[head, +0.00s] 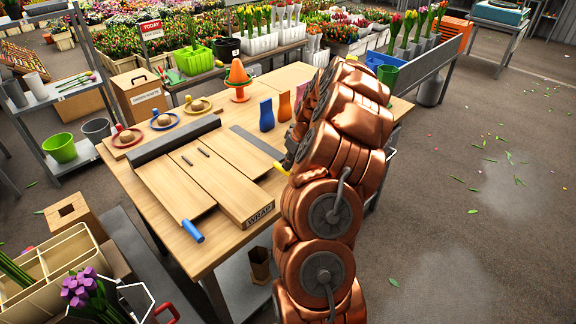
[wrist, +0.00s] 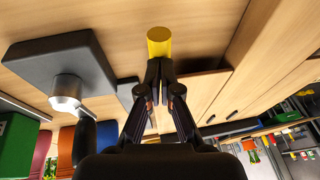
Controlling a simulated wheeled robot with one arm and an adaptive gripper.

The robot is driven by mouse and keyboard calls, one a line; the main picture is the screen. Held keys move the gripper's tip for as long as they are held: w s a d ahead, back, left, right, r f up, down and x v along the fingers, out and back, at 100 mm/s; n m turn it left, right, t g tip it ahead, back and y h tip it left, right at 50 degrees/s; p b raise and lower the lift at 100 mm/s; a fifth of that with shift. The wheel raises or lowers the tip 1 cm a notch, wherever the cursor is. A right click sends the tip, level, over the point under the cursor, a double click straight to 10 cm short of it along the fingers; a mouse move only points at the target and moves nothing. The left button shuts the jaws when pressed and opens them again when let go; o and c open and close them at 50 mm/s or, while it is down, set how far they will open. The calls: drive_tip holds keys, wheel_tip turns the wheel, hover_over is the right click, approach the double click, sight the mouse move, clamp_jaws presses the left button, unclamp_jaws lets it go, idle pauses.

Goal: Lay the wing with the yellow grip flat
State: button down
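The wing with the yellow grip is the wooden panel (head: 236,150) on the right of the wrapping board. It looks low and near level; I cannot tell whether it is fully flat. Its yellow grip (head: 280,168) shows beside my arm, and it also shows in the wrist view (wrist: 159,42) just beyond my fingertips. My gripper (wrist: 160,72) has its fingers close together, behind the grip's near end; contact is unclear. In the head view my arm largely hides the gripper. The other wing (head: 175,190) lies to the left, with a blue grip (head: 193,230).
The raised middle board (head: 222,188) reads "WRAP". A dark bar (head: 175,140) crosses the board's far end. Blue and orange pouches (head: 266,114) and an orange cone (head: 238,80) stand behind. Several coloured dishes (head: 165,121) stand at the back left.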

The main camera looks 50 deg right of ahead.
drive_tip(key=shift+s+a+f, duration=0.25)
drive_tip(key=shift+f, duration=0.35)
drive_tip(key=shift+r, duration=0.1)
drive_tip(key=shift+w+d+r, duration=0.1)
drive_tip(key=shift+d+r, duration=0.05)
drive_tip(key=shift+r, duration=0.15)
drive_tip(key=w+b+v, duration=0.1)
drive_tip(key=b+v, duration=0.2)
drive_tip(key=v, duration=1.1)
drive_tip(key=shift+w+d+r, duration=0.2)
drive_tip(key=shift+w, duration=0.05)
